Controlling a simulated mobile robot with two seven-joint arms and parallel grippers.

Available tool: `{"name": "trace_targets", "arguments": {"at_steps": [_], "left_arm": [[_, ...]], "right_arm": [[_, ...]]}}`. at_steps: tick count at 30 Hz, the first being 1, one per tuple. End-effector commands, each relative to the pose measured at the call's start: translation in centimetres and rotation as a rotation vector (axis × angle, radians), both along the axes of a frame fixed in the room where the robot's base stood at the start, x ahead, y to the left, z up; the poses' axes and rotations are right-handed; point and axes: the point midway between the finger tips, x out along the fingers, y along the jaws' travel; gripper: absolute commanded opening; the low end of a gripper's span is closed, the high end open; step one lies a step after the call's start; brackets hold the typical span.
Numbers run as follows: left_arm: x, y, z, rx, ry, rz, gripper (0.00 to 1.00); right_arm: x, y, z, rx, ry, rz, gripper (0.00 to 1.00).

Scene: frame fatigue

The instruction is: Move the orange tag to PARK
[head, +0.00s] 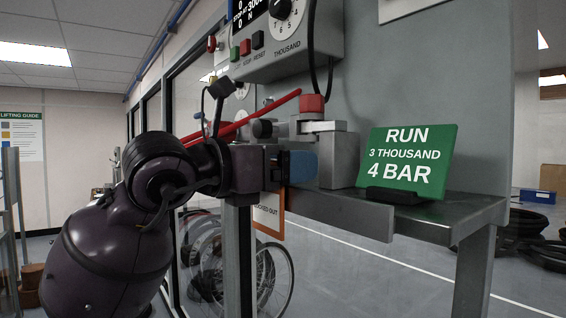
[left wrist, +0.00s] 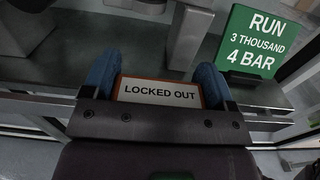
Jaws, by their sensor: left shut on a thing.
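The orange tag (head: 270,222) is a white plate with an orange border, and it shows below my left gripper in the head view. In the left wrist view the tag (left wrist: 158,93) reads LOCKED OUT and sits between the two blue fingers. My left gripper (head: 301,165) is shut on it, in front of the grey machine's ledge. The gripper (left wrist: 158,90) and tag lie left of the green sign in both views. Part of the tag is hidden by the gripper in the head view. No PARK marking is readable. My right gripper is not in view.
A green sign (head: 408,158) reading RUN 3 THOUSAND 4 BAR stands on the grey ledge (head: 450,210). A metal block with a red cap (head: 311,104) stands close beside the gripper. A red lever (head: 265,112) slants behind it. A control box (head: 290,48) hangs above.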

Motion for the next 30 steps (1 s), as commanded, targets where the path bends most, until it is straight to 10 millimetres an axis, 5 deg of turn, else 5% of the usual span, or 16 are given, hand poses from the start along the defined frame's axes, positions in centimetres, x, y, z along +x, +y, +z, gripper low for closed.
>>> {"name": "trace_targets", "arguments": {"at_steps": [5,6,9,20,30], "left_arm": [[0.0,0.0,-0.4,0.001,0.002,0.000,0.62],[0.0,0.0,-0.4,0.001,0.002,0.000,0.85],[0.0,0.0,-0.4,0.001,0.002,0.000,1.00],[-0.4,0.7,-0.4,0.000,0.001,0.001,1.00],[-3.8,5.3,-0.5,0.001,0.000,0.002,1.00]], "right_arm": [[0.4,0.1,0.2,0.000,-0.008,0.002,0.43],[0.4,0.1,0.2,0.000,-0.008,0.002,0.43],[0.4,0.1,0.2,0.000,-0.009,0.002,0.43],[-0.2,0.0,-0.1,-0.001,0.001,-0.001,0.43],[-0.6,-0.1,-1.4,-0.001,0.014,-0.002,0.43]]}}
